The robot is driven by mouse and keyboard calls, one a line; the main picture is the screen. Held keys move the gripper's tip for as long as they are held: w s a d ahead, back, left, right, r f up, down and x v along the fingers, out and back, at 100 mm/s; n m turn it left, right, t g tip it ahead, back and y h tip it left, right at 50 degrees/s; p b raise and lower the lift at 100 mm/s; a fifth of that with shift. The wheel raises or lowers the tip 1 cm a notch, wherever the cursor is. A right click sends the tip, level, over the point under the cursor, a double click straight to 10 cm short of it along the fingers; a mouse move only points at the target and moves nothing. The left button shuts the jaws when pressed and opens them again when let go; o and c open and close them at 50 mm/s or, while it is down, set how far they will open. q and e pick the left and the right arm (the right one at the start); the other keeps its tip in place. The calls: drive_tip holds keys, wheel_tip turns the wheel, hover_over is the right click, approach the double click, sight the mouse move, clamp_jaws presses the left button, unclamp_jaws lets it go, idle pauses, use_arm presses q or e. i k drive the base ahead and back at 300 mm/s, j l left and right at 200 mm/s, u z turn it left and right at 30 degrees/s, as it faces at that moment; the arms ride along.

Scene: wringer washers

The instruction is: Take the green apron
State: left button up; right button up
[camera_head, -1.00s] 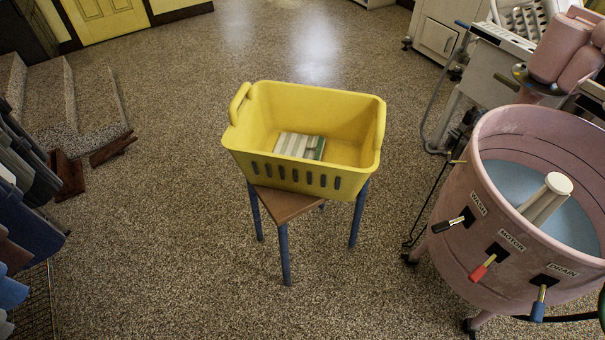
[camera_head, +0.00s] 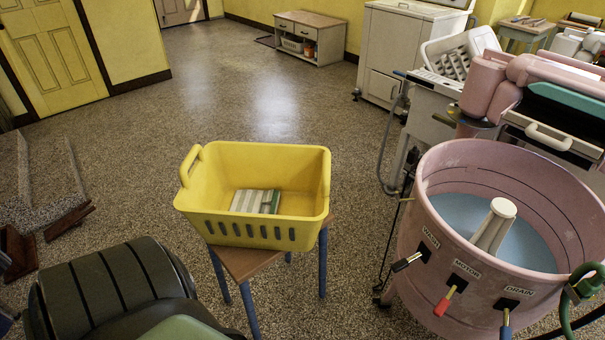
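No piece I can surely name as a green apron shows. A folded cloth (camera_head: 256,202), pale striped with a green edge, lies in the yellow basket (camera_head: 253,229). A flat teal-green piece (camera_head: 567,106) shows at the wringer of the pink washer, at the right; I cannot tell whether it is cloth. Neither of my grippers is in view.
The basket sits on a small brown stool (camera_head: 243,262) with blue legs. The pink washer tub (camera_head: 468,285) with levers and a green hose (camera_head: 567,310) stands to its right. A dark ribbed shape fills the lower left. The floor behind the basket is clear.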

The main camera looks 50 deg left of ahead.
sight(247, 202)
drive_tip(key=j+z, duration=0.15)
drive_tip(key=j, duration=0.3)
drive_tip(key=k+j+z, duration=0.15)
drive_tip(key=j, duration=0.35)
drive_tip(key=j+z, duration=0.2)
drive_tip(key=j, duration=0.25)
drive_tip(key=k+j+z, duration=0.15)
drive_tip(key=j, duration=0.25)
drive_tip(key=k+j+z, duration=0.15)
drive_tip(key=j, duration=0.3)
drive_tip(key=k+j, duration=0.15)
drive_tip(key=j, duration=0.25)
drive_tip(key=k+j, duration=0.15)
drive_tip(key=j, duration=0.25)
drive_tip(key=k+j, duration=0.15)
drive_tip(key=j, duration=0.2)
drive_tip(key=k+j, duration=0.15)
drive_tip(key=j, duration=0.25)
drive_tip(key=k+j, duration=0.15)
drive_tip(key=j, duration=0.25)
